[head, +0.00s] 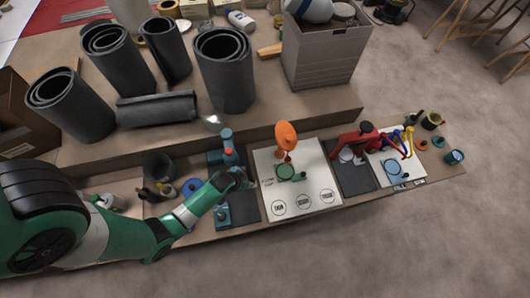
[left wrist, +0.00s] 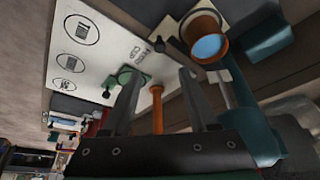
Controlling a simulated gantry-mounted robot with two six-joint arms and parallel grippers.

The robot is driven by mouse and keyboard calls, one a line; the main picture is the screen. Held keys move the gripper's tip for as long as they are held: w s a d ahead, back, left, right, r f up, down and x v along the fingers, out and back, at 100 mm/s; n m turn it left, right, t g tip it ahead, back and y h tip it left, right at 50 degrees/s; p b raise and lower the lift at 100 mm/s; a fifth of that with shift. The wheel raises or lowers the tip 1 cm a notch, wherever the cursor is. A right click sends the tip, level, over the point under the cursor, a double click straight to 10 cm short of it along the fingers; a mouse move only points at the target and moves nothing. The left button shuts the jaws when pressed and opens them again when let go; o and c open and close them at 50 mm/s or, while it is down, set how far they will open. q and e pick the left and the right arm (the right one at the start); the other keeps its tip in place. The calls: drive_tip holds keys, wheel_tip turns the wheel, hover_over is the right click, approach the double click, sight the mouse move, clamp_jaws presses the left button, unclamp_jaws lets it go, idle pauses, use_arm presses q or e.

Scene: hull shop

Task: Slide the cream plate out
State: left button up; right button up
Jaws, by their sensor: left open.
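The cream plate (head: 312,178) lies flat on the low bench in the head view, with printed circles along its front edge. It also shows at upper left in the left wrist view (left wrist: 95,35). An orange disc-topped stand (head: 286,137) and a small green ring-shaped part (head: 286,173) are on it. My left gripper (head: 243,180) is open just left of the plate, over a dark pad. In the left wrist view its two fingers (left wrist: 158,88) are spread, with the green part and an orange post seen beyond and between them. My right gripper is not in view.
A dark pad (head: 245,205) lies left of the plate. A red fixture (head: 357,138) on another dark pad (head: 355,178) stands right. Farther right is a white board (head: 402,176) with small coloured parts. Grey rolls (head: 225,75) and a grey crate (head: 318,60) stand behind.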

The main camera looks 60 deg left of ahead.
sight(253, 181)
use_arm(q)
drive_tip(key=b+x, duration=0.2)
drive_tip(key=x, duration=0.2)
drive_tip(key=b+x, duration=0.3)
drive_tip(key=x, duration=0.1)
drive_tip(key=b+x, duration=0.2)
drive_tip(key=x, duration=0.1)
drive_tip(key=shift+s+f+b, duration=0.1)
drive_tip(key=shift+f+b, duration=0.25)
drive_tip(key=shift+f, duration=0.15)
clamp_jaws()
idle(0.8)
